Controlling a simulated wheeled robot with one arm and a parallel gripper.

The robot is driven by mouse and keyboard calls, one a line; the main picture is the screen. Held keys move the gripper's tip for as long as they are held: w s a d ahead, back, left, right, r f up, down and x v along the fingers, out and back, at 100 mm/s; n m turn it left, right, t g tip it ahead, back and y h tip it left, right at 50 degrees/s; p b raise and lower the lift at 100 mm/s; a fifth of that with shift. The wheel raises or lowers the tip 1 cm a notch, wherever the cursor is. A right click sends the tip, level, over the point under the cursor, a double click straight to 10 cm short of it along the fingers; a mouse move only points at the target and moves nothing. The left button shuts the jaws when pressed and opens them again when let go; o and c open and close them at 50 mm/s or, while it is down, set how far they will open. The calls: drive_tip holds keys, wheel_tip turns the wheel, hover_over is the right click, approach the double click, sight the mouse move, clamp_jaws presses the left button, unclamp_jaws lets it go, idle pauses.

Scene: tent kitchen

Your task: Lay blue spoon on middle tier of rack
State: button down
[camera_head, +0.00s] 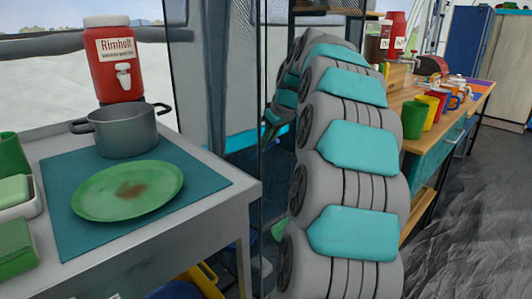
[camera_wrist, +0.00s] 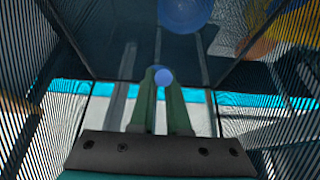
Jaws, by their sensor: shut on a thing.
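In the wrist view, my gripper (camera_wrist: 164,80) has green fingers close together. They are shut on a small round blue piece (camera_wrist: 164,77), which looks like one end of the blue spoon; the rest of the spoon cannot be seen. Dark mesh panels (camera_wrist: 30,60) stand on both sides of the gripper in this view; I cannot tell whether they belong to the rack. No tier of a rack can be made out clearly. In the head view my grey and teal arm fills the middle, and the gripper and spoon cannot be made out.
A green plate (camera_head: 105,205) with a brown stain lies on a teal mat (camera_head: 75,240) on the left table, beside a grey pot (camera_head: 125,140) and a red dispenser (camera_head: 112,85). Several coloured mugs, one of them green (camera_head: 414,118), stand on the right counter (camera_head: 405,95).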

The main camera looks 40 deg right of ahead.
drive_tip(key=shift+w+d+f, duration=0.15)
drive_tip(key=shift+w+f, duration=0.05)
drive_tip(key=shift+w, duration=0.05)
drive_tip(key=shift+f, duration=1.55)
drive_tip(key=shift+f, duration=0.15)
drive_tip(key=shift+f, duration=0.15)
drive_tip(key=c, duration=0.9)
unclamp_jaws()
drive_tip(key=shift+s+r, duration=0.15)
drive_tip(key=shift+r, duration=0.35)
drive_tip(key=v, duration=1.1)
drive_tip(key=shift+r, duration=0.2)
drive_tip(key=shift+s, duration=0.1)
